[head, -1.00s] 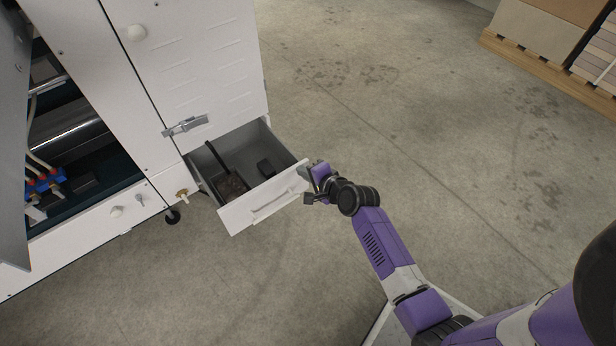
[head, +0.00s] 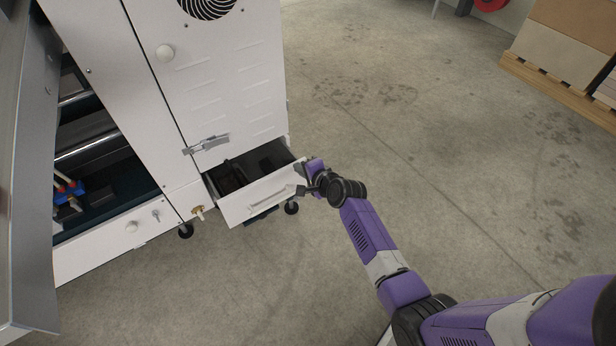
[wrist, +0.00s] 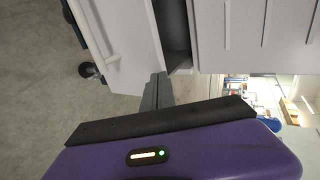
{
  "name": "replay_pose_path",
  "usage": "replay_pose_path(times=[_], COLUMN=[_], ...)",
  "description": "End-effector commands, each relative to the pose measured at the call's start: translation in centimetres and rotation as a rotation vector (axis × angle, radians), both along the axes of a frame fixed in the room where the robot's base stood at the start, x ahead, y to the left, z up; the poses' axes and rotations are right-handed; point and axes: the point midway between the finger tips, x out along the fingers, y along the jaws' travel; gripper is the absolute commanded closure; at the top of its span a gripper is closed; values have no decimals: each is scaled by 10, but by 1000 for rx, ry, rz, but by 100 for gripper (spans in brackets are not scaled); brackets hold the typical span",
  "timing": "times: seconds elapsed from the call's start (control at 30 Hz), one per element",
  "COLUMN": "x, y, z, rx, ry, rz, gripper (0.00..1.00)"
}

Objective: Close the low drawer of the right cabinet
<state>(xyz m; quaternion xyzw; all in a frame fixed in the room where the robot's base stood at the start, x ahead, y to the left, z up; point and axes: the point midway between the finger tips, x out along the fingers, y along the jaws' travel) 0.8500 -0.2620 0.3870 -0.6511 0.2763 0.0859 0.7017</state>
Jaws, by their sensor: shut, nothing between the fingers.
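The low drawer (head: 262,199) of the right cabinet (head: 217,75) is partly open in the head view, with dark items (head: 229,178) inside. Its white front has a bar handle (head: 272,197). My gripper (head: 302,180) is at the right end of the drawer front, on its outer side. In the wrist view my gripper's shut fingers (wrist: 157,92) reach the edge of the white drawer front (wrist: 122,45), and the gap into the drawer shows beside it. I cannot tell whether the fingertips touch it. Nothing is held.
A metal latch (head: 206,144) sits on the cabinet door above the drawer. Casters (head: 291,208) stand under the cabinet. An open machine bay (head: 100,170) is on the left. Boxes on a pallet (head: 555,86) stand far right. The floor between is clear.

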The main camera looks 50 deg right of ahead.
Motion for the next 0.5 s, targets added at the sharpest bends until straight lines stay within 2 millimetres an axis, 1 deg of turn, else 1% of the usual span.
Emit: replay_pose_path(times=[0.03, 0.2, 0.4, 0.5], x=[13, 51, 85, 96], y=[-3, -14, -24, -28], z=[-1, -3, -3, -3], rx=[0, 1, 1, 1], ry=[-1, -2, -1, 0], rz=[1, 0, 0, 0], gripper=[100, 100, 100, 100])
